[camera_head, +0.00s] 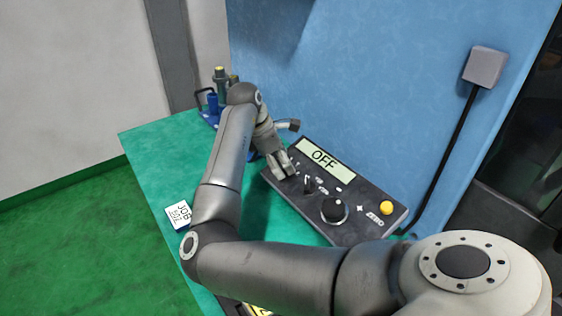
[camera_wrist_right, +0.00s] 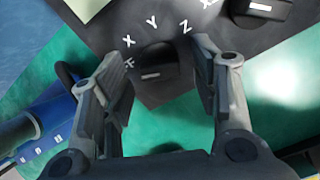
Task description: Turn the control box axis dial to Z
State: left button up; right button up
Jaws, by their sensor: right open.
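The dark control box (camera_head: 375,206) lies on the green table, and its display (camera_head: 324,159) reads OFF. In the wrist view the black axis dial (camera_wrist_right: 155,66) has white labels OFF, X, Y and Z around it; the OFF label is partly covered by a finger. My right gripper (camera_head: 281,172) is over the left end of the box. In the wrist view the open right gripper (camera_wrist_right: 160,75) has one finger on each side of the dial; I cannot tell whether they touch it. In the head view the gripper hides the axis dial. My left gripper is not in view.
A second black knob (camera_head: 307,184) sits right beside the gripper. A large round dial (camera_head: 334,210) and a yellow button (camera_head: 386,208) are farther right. A blue object (camera_head: 212,104) stands at the table's back left. A JOB card (camera_head: 179,214) lies near the left edge.

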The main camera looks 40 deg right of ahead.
jog(key=shift+d+f, duration=0.15)
jog(key=shift+f, duration=0.3)
jog(key=shift+c, duration=0.3)
